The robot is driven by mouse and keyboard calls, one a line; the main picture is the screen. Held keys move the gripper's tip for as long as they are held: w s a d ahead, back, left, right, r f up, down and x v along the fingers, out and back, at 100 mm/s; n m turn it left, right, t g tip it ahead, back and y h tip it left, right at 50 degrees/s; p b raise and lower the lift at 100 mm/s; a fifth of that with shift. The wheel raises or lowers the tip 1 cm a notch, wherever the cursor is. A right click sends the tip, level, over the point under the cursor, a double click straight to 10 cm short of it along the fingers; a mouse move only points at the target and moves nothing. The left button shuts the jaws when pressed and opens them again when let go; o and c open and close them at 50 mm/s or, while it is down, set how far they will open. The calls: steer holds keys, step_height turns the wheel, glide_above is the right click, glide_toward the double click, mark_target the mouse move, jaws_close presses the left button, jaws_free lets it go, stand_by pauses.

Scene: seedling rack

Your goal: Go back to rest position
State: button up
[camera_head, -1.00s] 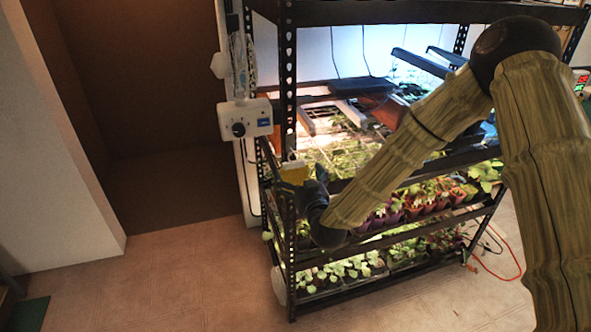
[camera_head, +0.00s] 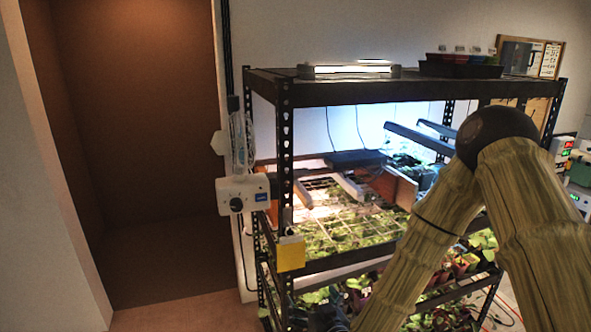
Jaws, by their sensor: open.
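My arm (camera_head: 520,200) comes in from the right edge. Its dark elbow joint (camera_head: 496,135) is in front of the rack's right side, and its forearm (camera_head: 425,245) slopes down and left to the bottom edge. A dark shape at the bottom edge beside the forearm may be part of my wrist. My gripper's fingers do not show. The black seedling rack (camera_head: 400,92) stands behind the arm, with its lit tray of seedlings (camera_head: 340,228) on the middle shelf.
A yellow card (camera_head: 291,253) and a white control box (camera_head: 243,194) are at the rack's left front post. Potted plants (camera_head: 462,262) fill the lower shelf. A brown recess (camera_head: 150,130) lies left. Instruments (camera_head: 562,150) are at the far right.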

steer(key=s+d+f+m+g+h+b, duration=0.1)
steer(key=s+d+f+g, duration=0.3)
steer(key=s+f, duration=0.6)
steer(key=s+d+f+m+g+h, duration=0.1)
steer(key=s+d+f+g, duration=0.3)
steer(key=s+f, duration=0.65)
steer(key=s+d+f+g+h, duration=0.1)
steer(key=s+d+f+g, duration=0.1)
steer(key=s, duration=0.4)
steer(key=s+d+f+m+g+h, duration=0.1)
steer(key=s+d+f+g, duration=0.1)
steer(key=s+d+f, duration=0.3)
steer(key=s+d+f+g+h+b, duration=0.1)
steer(key=s+d+f+g, duration=0.2)
steer(key=s, duration=0.4)
steer(key=shift+s+d+f+m, duration=0.15)
steer(key=shift+s+d+m, duration=0.05)
steer(key=shift+s+m, duration=0.2)
